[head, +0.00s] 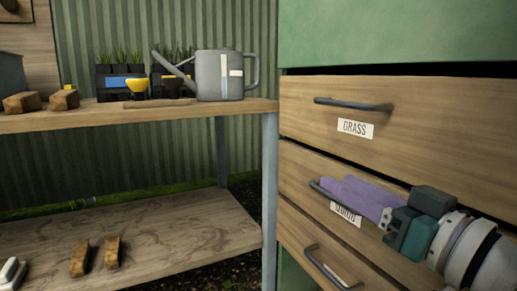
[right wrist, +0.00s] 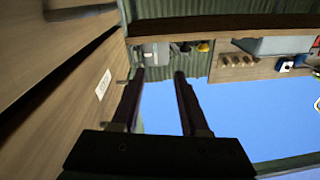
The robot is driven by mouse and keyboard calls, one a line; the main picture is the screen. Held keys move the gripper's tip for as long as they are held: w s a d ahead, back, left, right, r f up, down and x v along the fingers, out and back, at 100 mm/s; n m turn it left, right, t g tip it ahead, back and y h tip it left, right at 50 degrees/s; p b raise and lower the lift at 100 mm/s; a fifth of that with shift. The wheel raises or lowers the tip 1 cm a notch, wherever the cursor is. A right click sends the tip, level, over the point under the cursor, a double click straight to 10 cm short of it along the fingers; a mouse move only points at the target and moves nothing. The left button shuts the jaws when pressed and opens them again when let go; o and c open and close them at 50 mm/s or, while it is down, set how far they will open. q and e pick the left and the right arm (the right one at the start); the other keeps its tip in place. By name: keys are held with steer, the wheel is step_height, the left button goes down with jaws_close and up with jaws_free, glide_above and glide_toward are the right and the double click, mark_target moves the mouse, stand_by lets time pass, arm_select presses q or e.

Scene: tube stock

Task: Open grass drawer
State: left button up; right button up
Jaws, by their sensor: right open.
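The grass drawer (head: 430,118) is the top wooden drawer of the green cabinet on the right of the head view. It looks shut, with a dark gap along its top edge. Its dark bar handle (head: 352,104) sits above a white GRASS label (head: 355,128). My right gripper (head: 335,193) is below that handle, in front of the second drawer, apart from the grass handle. It partly covers the second drawer's handle and label. In the right wrist view its two fingers (right wrist: 160,76) stand apart with nothing between them. My left gripper is not in view.
A lower drawer handle (head: 325,268) juts out below my right gripper.

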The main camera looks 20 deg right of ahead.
mark_target(346, 104)
steer(key=d+r+t+h, duration=0.1)
steer(key=d+r, duration=0.1)
steer(key=d+r+m+t, duration=0.1)
steer(key=d+r, duration=0.1)
steer(key=d+r+m+t+h, duration=0.1)
steer(key=d+r, duration=0.1)
steer(key=shift+w+d+r+t+h, duration=0.2)
steer(key=shift+w+t+h, duration=0.1)
steer(key=shift+t, duration=0.1)
steer(key=b+x, duration=0.2)
steer(key=x, duration=0.7)
steer(key=shift+w+r+b, duration=0.1)
steer(key=shift+w+b, duration=0.2)
steer(key=shift+b, duration=0.1)
steer(key=shift+c, duration=0.3)
jaws_close()
